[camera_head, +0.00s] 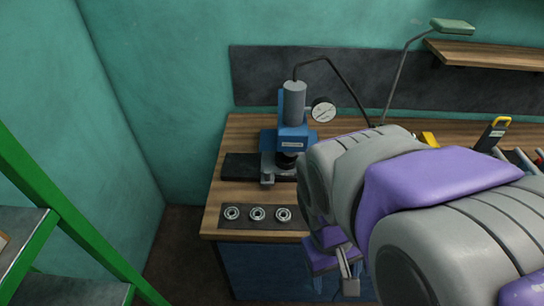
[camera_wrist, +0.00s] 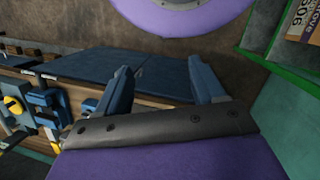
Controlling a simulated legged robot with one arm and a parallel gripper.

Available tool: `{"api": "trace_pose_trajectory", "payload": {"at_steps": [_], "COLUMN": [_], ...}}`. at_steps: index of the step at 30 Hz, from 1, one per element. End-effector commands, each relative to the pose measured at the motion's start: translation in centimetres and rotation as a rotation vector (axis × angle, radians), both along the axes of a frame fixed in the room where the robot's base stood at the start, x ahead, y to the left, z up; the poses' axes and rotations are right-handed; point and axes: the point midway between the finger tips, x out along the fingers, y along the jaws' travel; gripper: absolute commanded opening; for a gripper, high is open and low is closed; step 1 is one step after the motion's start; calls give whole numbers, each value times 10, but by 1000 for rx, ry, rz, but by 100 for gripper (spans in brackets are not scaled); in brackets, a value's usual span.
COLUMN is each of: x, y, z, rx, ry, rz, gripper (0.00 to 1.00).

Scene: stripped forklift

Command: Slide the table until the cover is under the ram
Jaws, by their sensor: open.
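A blue press (camera_head: 291,137) with a grey cylinder on top and a round gauge stands at the back of the wooden bench. Its ram end is above a dark round part (camera_head: 287,160), which I cannot surely tell to be the cover. A flat dark slab (camera_head: 240,166) extends left of the press, with a grey metal block (camera_head: 267,171) at its front; this looks like the sliding table. My gripper (camera_head: 346,274) is below and in front of the bench edge, away from the press. In the wrist view its two fingers (camera_wrist: 164,88) are spread, with nothing between them.
Several rings, bearing-like, lie on a dark mat (camera_head: 240,223) at the bench's front left. My arm hides the bench's middle right. A green-framed shelf (camera_head: 60,225) stands at left. A lamp (camera_head: 452,26) and tools are at right. Floor shows between shelf and bench.

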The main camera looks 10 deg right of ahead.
Motion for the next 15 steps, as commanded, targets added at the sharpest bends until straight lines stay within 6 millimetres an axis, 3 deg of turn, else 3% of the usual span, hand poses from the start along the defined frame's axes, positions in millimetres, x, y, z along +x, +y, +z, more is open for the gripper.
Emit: {"api": "trace_pose_trajectory", "payload": {"at_steps": [4,15], "x": [30,117], "y": [-28,-76], "z": [1,7], "rx": [-127,-444], "ry": [87,311], "rz": [80,332], "gripper": [54,54]}}
